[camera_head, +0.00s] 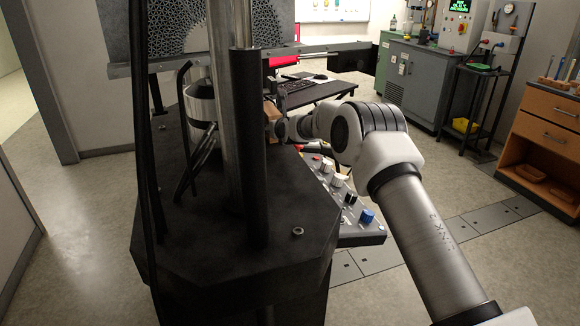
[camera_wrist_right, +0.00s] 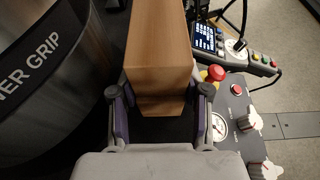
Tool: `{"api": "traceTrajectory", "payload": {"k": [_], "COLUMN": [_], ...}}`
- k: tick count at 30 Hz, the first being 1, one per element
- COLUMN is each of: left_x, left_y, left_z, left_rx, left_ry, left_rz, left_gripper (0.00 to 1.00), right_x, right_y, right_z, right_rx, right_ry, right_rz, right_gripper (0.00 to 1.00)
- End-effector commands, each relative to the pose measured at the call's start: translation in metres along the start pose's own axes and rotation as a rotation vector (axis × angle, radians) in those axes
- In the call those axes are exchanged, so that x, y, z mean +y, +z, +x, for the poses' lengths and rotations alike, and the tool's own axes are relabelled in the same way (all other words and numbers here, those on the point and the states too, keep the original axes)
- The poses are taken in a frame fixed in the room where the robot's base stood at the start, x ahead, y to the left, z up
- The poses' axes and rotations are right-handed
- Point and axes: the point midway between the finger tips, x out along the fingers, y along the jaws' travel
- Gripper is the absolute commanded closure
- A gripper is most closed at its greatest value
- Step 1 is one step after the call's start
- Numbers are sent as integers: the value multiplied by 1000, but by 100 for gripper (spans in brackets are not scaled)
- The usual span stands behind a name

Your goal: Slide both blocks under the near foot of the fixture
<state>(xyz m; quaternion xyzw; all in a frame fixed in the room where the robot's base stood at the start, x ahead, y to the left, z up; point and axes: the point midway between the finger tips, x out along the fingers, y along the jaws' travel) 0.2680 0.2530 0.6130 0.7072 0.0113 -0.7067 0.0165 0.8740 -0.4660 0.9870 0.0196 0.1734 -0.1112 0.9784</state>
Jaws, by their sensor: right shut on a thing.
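A wooden block (camera_wrist_right: 160,45) lies between the two fingers of my right gripper (camera_wrist_right: 163,100) in the right wrist view, with its long side running away from the palm. A narrower wooden edge shows below its near end; I cannot tell if this is a second block. In the head view a bit of wood (camera_head: 272,111) shows beside my right gripper (camera_head: 281,127), at the far right side of the fixture's dark base (camera_head: 270,220). The near foot of the fixture cannot be made out. My left gripper is out of view.
A steel cylinder (camera_wrist_right: 45,85) marked "NER GRIP" stands close left of the block. A control panel (camera_head: 345,200) with knobs juts from the base's right side, under my right arm. Thick columns (camera_head: 232,120) and a black cable (camera_head: 140,130) rise from the base.

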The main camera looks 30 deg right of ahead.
Motion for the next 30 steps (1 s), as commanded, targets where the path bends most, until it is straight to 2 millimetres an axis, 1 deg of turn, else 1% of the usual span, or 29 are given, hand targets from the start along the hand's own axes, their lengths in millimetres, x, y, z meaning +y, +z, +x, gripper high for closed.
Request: {"api": "traceTrajectory", "payload": {"k": [1,11,12,18,21,28,29,30], "left_x": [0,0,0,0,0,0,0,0], "left_y": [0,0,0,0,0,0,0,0], "left_z": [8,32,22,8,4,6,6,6], "left_rx": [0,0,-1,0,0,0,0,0], "left_ry": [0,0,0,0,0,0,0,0], "left_rz": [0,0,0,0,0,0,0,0], "left_gripper": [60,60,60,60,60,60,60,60], "right_x": [0,-1,-3,-5,-4,-3,-3,-3], "right_y": [-3,4,11,17,16,16,16,16], "right_z": [5,22,24,38,42,43,43,43], "right_rx": [-3,-4,-3,-2,-1,-1,-1,-1], "right_ry": [-1,1,-3,-5,-2,0,0,0], "right_rz": [-1,0,0,1,1,0,0,0], "right_gripper": [73,73,73,73,73,73,50,36]}}
